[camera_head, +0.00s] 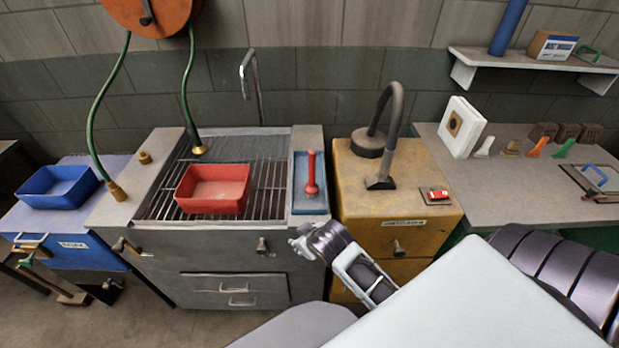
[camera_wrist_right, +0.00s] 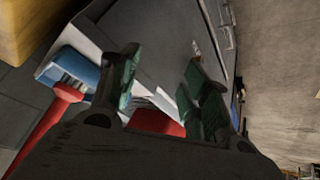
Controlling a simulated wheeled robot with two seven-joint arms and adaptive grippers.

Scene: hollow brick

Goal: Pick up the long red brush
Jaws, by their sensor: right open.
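The long red brush (camera_head: 311,172) is in a narrow blue tray (camera_head: 310,205) at the right side of the sink, its handle pointing toward the wall. My right gripper (camera_head: 301,240) is in front of and below the tray, apart from the brush. In the wrist view the green-padded fingers of the right gripper (camera_wrist_right: 160,88) are spread, with nothing held between them. My left gripper is not in view.
A red tub (camera_head: 215,190) sits on the sink grating, left of the tray. A yellow cabinet (camera_head: 400,215) with a dark hose stands to the right. A small red item (camera_head: 438,194) lies on it. A blue tub (camera_head: 58,188) is at far left.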

